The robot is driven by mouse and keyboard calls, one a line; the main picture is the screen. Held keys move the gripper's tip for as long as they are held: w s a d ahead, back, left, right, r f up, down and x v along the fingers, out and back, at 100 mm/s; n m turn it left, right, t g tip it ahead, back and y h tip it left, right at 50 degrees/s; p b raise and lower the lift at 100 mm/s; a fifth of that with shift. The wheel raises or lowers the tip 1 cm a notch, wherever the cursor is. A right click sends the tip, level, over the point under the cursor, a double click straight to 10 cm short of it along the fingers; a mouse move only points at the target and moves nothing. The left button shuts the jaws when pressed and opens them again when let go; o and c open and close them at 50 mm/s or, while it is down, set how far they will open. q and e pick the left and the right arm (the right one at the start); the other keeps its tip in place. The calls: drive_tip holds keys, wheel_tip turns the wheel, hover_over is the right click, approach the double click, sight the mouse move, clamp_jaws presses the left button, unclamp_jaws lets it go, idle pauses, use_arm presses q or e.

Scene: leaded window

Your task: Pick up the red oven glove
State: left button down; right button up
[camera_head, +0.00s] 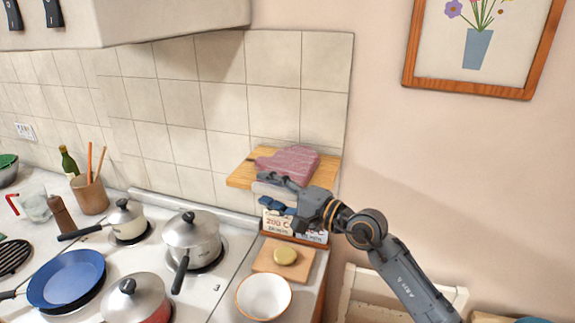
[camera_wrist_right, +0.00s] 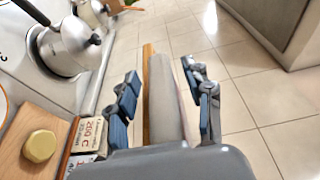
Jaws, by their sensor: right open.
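The red oven glove (camera_head: 287,163) lies on a wooden board (camera_head: 240,175) beside the tiled wall in the head view. My right gripper (camera_head: 274,190) is just in front of and below the glove, with its fingers toward it. In the right wrist view the gripper (camera_wrist_right: 160,78) has its two blue-padded fingers apart. A pale grey, rounded piece (camera_wrist_right: 165,105) shows between them; I cannot tell whether it is part of the glove. My left gripper is out of view.
A printed recipe-like card (camera_head: 280,224) stands below the gripper. A small board with a yellow round item (camera_head: 285,256) and a white bowl (camera_head: 263,297) are in front. Pots, including a steel one (camera_head: 192,238), stand on the stove at left. A chair (camera_head: 365,285) is at right.

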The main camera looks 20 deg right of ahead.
drive_tip(key=shift+s, duration=0.1)
clamp_jaws()
drive_tip(key=shift+r, duration=0.15)
drive_tip(key=shift+r+b, duration=0.5)
drive_tip(key=shift+b, duration=0.05)
drive_tip(key=s+a+r+b, duration=0.6)
drive_tip(key=s+a+r, duration=0.3)
drive_tip(key=r, duration=0.3)
drive_tip(key=shift+a, duration=0.85)
drive_tip(key=shift+f, duration=0.1)
